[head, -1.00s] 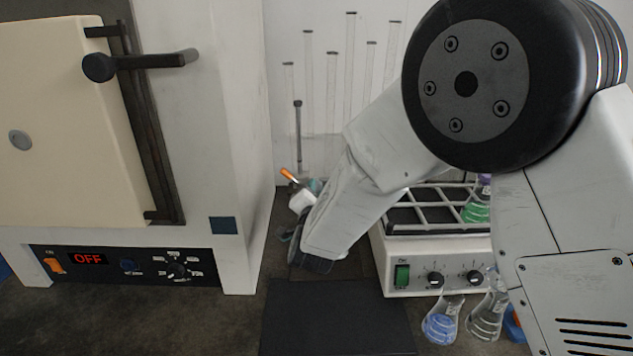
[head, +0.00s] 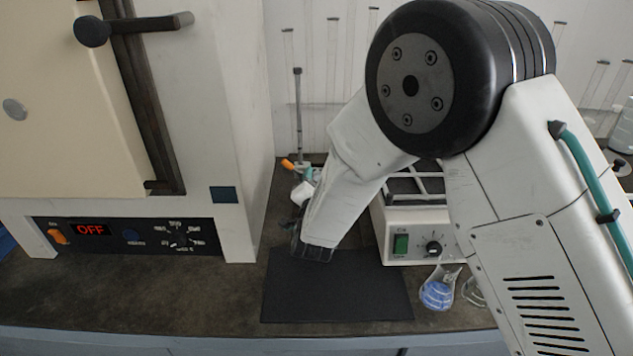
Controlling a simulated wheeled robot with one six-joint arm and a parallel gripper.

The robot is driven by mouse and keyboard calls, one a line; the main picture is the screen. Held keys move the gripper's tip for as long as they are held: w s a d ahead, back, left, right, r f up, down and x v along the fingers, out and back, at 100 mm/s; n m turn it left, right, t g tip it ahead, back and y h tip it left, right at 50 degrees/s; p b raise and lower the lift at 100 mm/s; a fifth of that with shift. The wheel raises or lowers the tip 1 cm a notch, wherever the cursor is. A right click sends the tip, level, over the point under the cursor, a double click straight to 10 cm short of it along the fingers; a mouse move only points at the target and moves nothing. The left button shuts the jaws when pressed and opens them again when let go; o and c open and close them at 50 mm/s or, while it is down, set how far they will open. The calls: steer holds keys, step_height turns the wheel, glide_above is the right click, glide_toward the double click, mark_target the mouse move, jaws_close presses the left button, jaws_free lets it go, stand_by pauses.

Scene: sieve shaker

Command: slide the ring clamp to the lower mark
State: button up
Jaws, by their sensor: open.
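A thin grey stand rod (head: 298,112) rises upright near the back wall, right of the oven. Low on it is a small clamp-like fitting with an orange end (head: 288,163) and a teal part (head: 302,166); I cannot tell for sure that this is the ring clamp. My gripper (head: 296,222) is open and shows only as a small dark and pale cluster left of my forearm, just below the fitting. My forearm hides most of it, and I cannot tell whether it touches the rod or the clamp.
The cream oven (head: 225,120) stands close on the left, its display reading OFF. A white shaker (head: 400,218) with a rack, and flasks including one with blue liquid (head: 437,292), stand right. Tall glass tubes stand behind.

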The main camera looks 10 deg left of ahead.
steer(key=s+d, duration=0.1)
steer(key=s, duration=0.6)
steer(key=shift+s+d, duration=0.2)
steer(key=shift+s, duration=0.15)
